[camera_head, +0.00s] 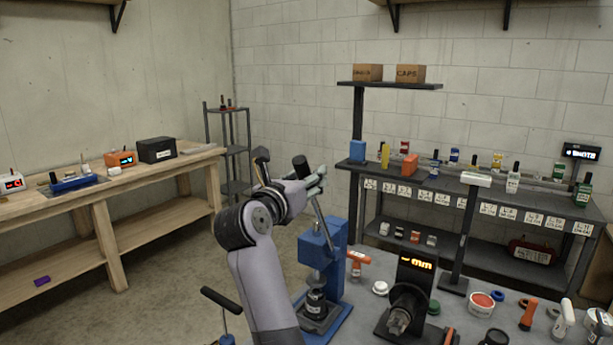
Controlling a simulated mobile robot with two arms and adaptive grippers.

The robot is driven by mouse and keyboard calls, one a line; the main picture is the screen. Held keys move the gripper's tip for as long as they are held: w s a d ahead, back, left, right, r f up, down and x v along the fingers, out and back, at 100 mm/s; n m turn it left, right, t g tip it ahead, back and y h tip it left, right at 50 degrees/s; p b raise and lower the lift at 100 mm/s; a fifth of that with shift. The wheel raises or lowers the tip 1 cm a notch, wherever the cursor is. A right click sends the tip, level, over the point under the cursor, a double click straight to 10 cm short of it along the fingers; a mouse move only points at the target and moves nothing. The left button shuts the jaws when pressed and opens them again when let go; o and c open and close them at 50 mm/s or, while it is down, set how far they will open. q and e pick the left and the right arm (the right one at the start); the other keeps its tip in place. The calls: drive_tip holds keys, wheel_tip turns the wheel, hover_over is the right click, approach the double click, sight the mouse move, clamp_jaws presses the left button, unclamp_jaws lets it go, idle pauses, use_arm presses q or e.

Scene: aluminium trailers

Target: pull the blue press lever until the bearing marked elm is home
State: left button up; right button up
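The blue press (337,262) stands on the near workbench. Its lever (318,212) rises up and to the left from the press head to a black grip (300,165). My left gripper (316,181) is at the upper part of the lever, with its pale fingers beside or around the rod just below the grip. I cannot tell if they are closed on it. A dark round part (316,299) sits under the press ram on the base. No elm mark is readable, and the bearing's depth cannot be made out. My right gripper is not in view.
A dark machine with an orange display (416,263) stands right of the press. An orange-handled tool (358,260), a red-topped tub (482,304) and other small items lie around it. A labelled rack (450,190) is behind. A wooden bench (120,188) stands left, with open floor between.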

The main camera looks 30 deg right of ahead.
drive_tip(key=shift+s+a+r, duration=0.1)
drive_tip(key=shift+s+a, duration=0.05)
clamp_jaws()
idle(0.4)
